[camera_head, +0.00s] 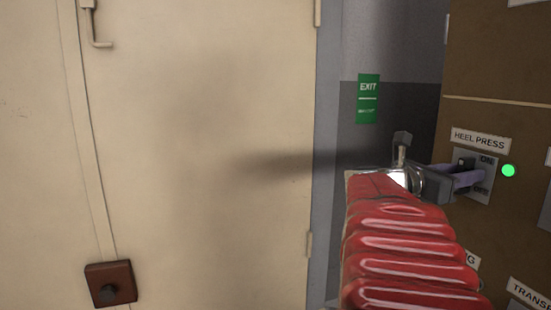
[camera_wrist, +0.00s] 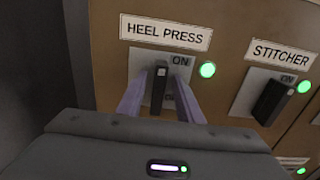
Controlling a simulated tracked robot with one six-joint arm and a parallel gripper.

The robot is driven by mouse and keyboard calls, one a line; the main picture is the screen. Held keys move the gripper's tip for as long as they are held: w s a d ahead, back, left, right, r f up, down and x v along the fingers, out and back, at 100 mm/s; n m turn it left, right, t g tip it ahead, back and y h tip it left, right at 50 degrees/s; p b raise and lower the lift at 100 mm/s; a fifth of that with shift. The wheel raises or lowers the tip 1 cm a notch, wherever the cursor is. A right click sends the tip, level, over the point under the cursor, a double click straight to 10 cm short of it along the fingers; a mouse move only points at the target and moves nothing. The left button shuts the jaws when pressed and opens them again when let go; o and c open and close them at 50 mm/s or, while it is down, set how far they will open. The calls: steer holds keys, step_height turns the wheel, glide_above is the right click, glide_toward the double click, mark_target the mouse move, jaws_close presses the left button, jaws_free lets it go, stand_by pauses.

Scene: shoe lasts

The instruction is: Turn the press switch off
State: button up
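The press switch (camera_wrist: 158,88) is a black lever on a grey plate under a HEEL PRESS label (camera_wrist: 166,32). The upper end of the lever is level with the ON mark. Its green lamp (camera_wrist: 208,69) is lit. In the head view the switch (camera_head: 465,163) is partly hidden by my gripper (camera_head: 475,177). In the wrist view my gripper (camera_wrist: 162,80) has its two purple fingers apart, one on each side of the lever. A narrow gap shows on both sides. The lower OFF mark is mostly covered.
A STITCHER switch (camera_wrist: 271,100) with a lit green lamp (camera_wrist: 304,87) is to the right on the same brown panel (camera_head: 495,60). A pale door (camera_head: 200,120) fills the left, with a green EXIT sign (camera_head: 368,98) beside it. More labels sit lower on the panel.

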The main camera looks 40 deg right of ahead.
steer(key=shift+c, duration=0.2)
jaws_close()
steer(key=shift+d, duration=0.2)
steer(key=shift+a, duration=0.15)
